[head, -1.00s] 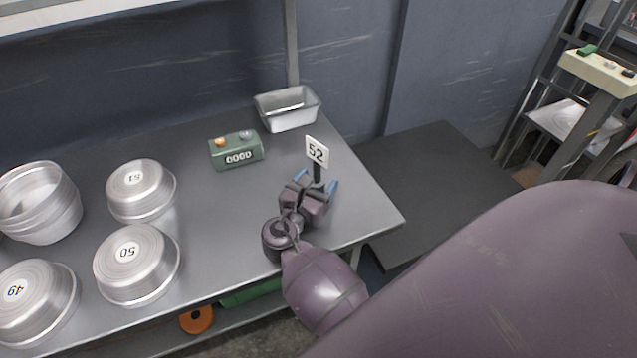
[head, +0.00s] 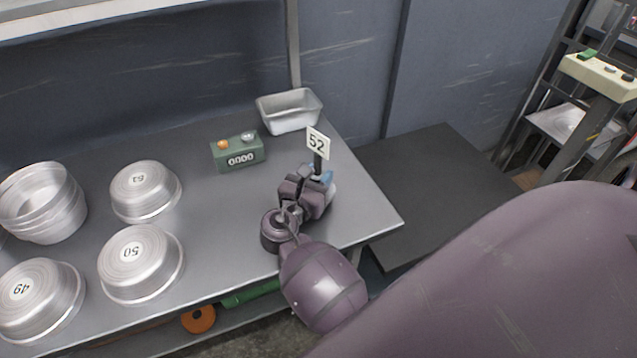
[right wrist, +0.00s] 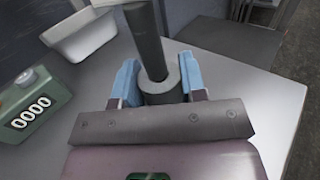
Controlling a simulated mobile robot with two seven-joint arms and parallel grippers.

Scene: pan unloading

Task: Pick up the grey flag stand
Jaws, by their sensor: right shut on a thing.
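The grey flag stand has a dark post and a white plate (head: 317,142) marked 52 in the head view. In the right wrist view its dark post (right wrist: 148,40) rises from a grey collar (right wrist: 160,91). My right gripper (head: 318,177) is at the stand near the table's right end. In the right wrist view its blue fingertips (right wrist: 158,82) are on either side of the collar, shut on it. The stand's base is hidden behind my gripper. My left gripper is not in view.
On the metal table (head: 225,210) are a green counter box (head: 238,152), a rectangular tin (head: 289,110) and several round pans, such as pan 50 (head: 141,264). A dark lower surface (head: 440,190) lies right of the table.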

